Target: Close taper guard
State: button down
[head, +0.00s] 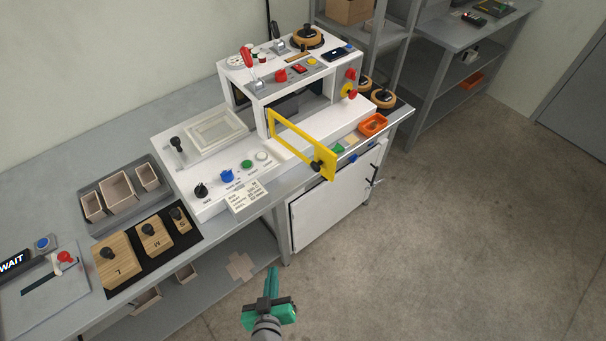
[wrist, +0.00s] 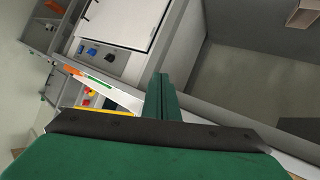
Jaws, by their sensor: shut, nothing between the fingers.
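The taper guard is a yellow frame (head: 300,144) with a dark knob (head: 317,166) near its lower right end. In the head view it juts out from the front of the white box-forming machine (head: 215,199), swung away from the opening under the raised housing. My green gripper (head: 271,270) is in front of the bench, below and left of the guard and well apart from it. In the wrist view my gripper (wrist: 160,88) has its fingers together and empty. A strip of yellow (wrist: 100,109) shows beside it there; I cannot tell for certain that it is the guard.
Blue, green and white knobs (head: 227,176) stand on the machine's front panel. An orange tray (head: 373,124) sits right of the guard. A white cabinet door (head: 330,200) with dark handles is below the bench. The floor (head: 450,240) in front is clear.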

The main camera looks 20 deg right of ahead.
jog(key=w+d+r+m+h, duration=0.2)
jog(key=w+r+h, duration=0.1)
jog(key=w, duration=0.3)
jog(key=m+g+h, duration=0.4)
jog(key=m+h, duration=0.5)
jog(key=m, duration=0.1)
send_near(313, 168)
jog(key=x, duration=0.6)
jog(key=shift+w+d+r, duration=0.1)
jog(key=shift+d, duration=0.1)
jog(key=shift+d, duration=0.15)
